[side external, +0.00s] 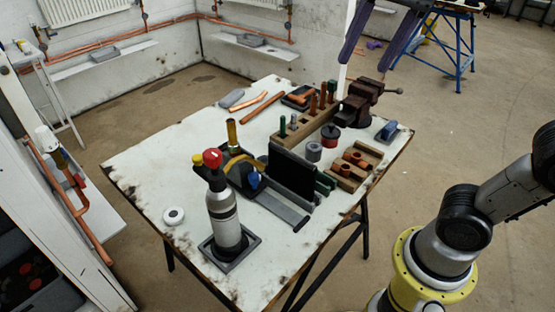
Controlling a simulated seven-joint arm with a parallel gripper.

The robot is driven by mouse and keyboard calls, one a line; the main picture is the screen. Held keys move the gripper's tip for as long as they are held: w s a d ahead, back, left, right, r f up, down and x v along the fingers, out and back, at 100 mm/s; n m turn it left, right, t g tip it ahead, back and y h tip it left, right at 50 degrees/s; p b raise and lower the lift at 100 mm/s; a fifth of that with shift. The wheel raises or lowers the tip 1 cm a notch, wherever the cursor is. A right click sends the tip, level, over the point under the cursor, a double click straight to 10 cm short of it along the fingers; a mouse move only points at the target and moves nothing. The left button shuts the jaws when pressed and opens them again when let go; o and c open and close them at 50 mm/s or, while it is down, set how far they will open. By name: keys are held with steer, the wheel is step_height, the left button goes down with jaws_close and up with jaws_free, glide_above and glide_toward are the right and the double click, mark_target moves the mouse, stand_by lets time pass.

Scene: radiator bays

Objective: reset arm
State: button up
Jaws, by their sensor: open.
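The task names no object apart from my arm. My arm stands at the right, beside the workbench (140,165), and its upper part leaves the picture at the right edge. Two dark purple fingers come down from the top edge, and I take them as my gripper (366,65). They are well apart with nothing between them, so the gripper is open and empty. It appears above the far right end of the bench, clear of the things there. The rest of the gripper is out of view.
The bench holds a grey bottle with a red knob (222,215), a black upright panel (291,170), a wooden rack (306,122), a vise (363,98), a wooden fittings tray (354,165) and a white roll (174,216). The bench's left part is mostly clear. A blue trestle (460,50) stands behind.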

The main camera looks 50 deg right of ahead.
steer(key=s+d+f+n+t, duration=0.1)
steer(key=s+f+n, duration=0.2)
steer(key=f, duration=0.5)
steer(key=s+d+f+n+t, duration=0.1)
steer(key=s+f+n, duration=0.2)
steer(key=f+n, duration=0.2)
steer(key=shift+s+d+f+n, duration=0.15)
steer(key=shift+d+f+n, duration=0.25)
steer(key=shift+f, duration=1.4)
